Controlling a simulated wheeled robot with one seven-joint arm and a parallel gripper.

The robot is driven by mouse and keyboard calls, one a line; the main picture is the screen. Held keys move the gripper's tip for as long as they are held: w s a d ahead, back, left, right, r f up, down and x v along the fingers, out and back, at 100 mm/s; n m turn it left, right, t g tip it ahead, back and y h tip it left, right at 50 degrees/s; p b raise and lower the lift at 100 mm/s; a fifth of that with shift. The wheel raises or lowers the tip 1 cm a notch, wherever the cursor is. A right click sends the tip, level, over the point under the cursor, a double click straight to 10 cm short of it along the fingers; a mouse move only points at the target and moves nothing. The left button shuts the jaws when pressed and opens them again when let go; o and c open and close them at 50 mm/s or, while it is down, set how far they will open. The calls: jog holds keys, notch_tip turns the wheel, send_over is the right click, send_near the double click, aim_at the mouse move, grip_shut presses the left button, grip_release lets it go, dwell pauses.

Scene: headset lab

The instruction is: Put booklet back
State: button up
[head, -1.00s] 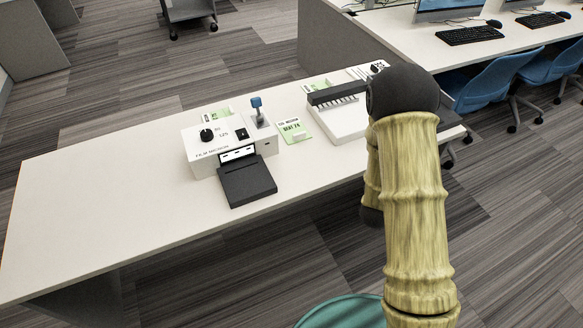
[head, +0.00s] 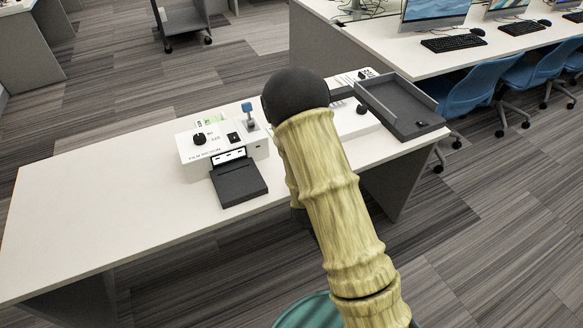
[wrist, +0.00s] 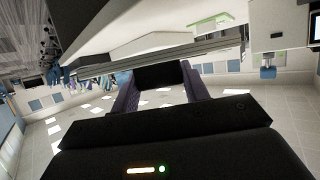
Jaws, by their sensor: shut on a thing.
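My gripper (wrist: 160,85) shows in the wrist view as two dark purple fingers, closed on a dark, flat-faced thing (wrist: 160,76) between them. I take it to be the booklet, but its cover and print cannot be read. In the head view my gripper and what it holds are hidden behind my arm. A green and white card (head: 210,119) lies behind the white film device (head: 203,148). The other green card, seen earlier beside this device, is covered by my arm.
The film device has a dark plate (head: 238,183) in front and a blue-topped lever (head: 248,112). A dark grey open tray (head: 420,125) sits at the table's right end. The white table (head: 90,215) is clear on the left. Blue chairs (head: 480,85) stand at the right.

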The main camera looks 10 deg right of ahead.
jog(key=shift+a, duration=0.15)
jog(key=shift+w+a, duration=0.1)
jog(key=shift+w, duration=0.25)
jog(key=w+y, duration=0.1)
jog(key=w+n+y+b, duration=0.1)
jog(key=w+n+b, duration=0.1)
jog(key=shift+w+a+r+t+y, duration=0.35)
jog(key=shift+a+t+y, duration=0.05)
jog(key=w+r+n+y+b, duration=0.1)
jog(key=n+y, duration=0.1)
jog(key=w+r+n+y+b, duration=0.1)
jog(key=w+y, duration=0.1)
jog(key=shift+w+r+n, duration=0.1)
jog(key=shift+r+n, duration=0.2)
jog(key=shift+n, duration=0.1)
jog(key=shift+w+d+r+n+g+y, duration=0.2)
jog(key=shift+d+r+n+g+y, duration=0.1)
jog(key=shift+r+n+y, duration=0.3)
jog(key=shift+f, duration=0.1)
